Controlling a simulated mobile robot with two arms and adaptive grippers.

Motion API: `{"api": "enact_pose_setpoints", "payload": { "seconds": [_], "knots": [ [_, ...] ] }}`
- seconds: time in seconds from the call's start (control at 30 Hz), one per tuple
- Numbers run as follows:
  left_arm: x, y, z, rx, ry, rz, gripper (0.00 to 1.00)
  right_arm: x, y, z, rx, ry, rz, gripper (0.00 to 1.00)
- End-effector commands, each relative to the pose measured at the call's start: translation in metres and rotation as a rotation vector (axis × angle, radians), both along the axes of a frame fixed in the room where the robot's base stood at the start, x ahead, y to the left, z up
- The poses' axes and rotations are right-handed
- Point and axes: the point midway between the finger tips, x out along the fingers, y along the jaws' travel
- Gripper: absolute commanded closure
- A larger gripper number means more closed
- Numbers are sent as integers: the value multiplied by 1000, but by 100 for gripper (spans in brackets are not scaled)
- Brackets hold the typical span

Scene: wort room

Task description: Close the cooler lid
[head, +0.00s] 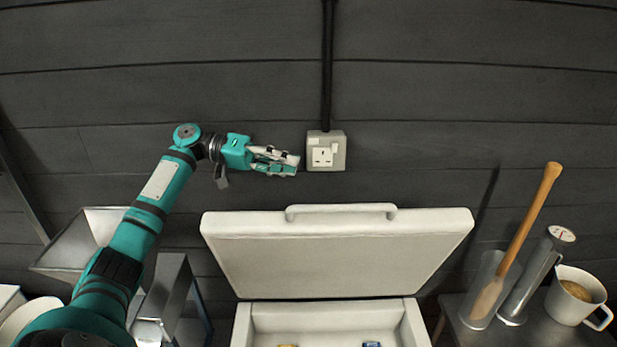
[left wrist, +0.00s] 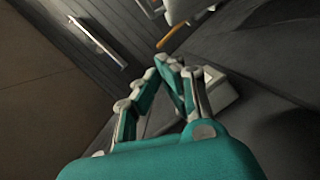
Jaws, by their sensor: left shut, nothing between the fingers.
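The white cooler (head: 275,319) stands at the bottom centre of the head view. Its lid (head: 335,260) is open and tilted up at the back, with a bar handle (head: 340,210) along its upper edge. My left gripper (head: 296,166) is shut and empty, above the left part of the lid and apart from it, pointing right toward the wall. It also shows shut in the left wrist view (left wrist: 170,62). A pale piece at the top of the left wrist view may be part of the lid; I cannot tell. My right gripper is not in view.
A dark bench at right holds a wooden paddle (head: 530,215), a metal cylinder with a dial (head: 540,270) and a mug (head: 577,297). A metal hopper (head: 80,245) is at left. Small items lie inside the cooler.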

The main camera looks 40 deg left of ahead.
Motion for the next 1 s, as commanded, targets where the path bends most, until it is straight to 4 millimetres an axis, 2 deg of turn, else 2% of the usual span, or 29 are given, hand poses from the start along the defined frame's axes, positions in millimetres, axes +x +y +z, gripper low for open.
{"api": "enact_pose_setpoints", "payload": {
  "seconds": [0.47, 0.5, 0.7, 1.0],
  "knots": [
    [38, -87, -6, 0, 0, -5, 100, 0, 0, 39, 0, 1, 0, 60],
    [31, -88, -15, 4, 3, -3, 100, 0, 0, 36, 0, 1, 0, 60],
    [14, -100, -26, 2, 3, -1, 100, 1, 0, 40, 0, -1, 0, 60],
    [9, -103, -29, 1, -1, 0, 100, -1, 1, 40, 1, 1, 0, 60]
  ]
}}
